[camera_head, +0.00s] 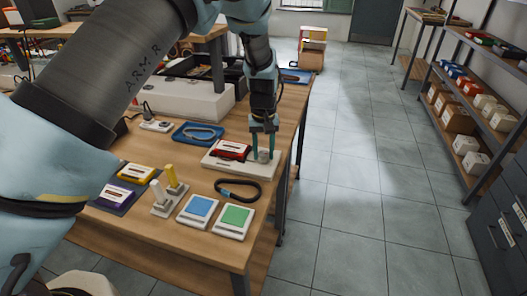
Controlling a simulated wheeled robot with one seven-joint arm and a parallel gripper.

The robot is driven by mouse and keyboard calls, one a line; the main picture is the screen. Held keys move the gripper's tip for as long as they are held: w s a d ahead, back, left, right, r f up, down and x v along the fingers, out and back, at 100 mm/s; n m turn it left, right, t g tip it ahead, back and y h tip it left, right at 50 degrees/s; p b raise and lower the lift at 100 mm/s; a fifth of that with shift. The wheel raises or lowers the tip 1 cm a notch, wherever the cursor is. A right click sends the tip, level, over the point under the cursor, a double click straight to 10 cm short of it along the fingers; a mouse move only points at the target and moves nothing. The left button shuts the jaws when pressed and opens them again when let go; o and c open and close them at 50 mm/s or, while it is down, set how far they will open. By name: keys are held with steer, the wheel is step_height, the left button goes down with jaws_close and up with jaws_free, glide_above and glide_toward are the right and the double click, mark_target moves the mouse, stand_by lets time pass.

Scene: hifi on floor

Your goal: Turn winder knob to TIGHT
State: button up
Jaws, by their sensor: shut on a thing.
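The winder is a white base (213,160) on the wooden workbench, with a red cassette-like piece (231,150) on it. Its grey knob (264,156) stands at the right end of the base. My gripper (263,152) points down over that end, with its teal fingers on either side of the knob and shut on it. Any TIGHT marking is too small to read, and the knob's angle cannot be told.
A black belt loop (238,190) lies in front of the winder. Blue (200,208) and green (236,217) pads, a stand with yellow and white levers (170,193), purple (115,195) and yellow (137,172) cassettes and a blue tray (199,134) share the bench. Shelves (470,110) stand right.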

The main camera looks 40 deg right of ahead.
jaws_close()
steer(key=shift+m, duration=0.3)
steer(key=m+b, duration=0.2)
steer(key=m, duration=0.1)
steer(key=shift+f, duration=0.1)
steer(key=m+b, duration=0.1)
steer(key=m, duration=0.3)
steer(key=shift+w, duration=0.1)
steer(key=m+b, duration=0.1)
steer(key=m, duration=0.3)
steer(key=shift+m, duration=2.1)
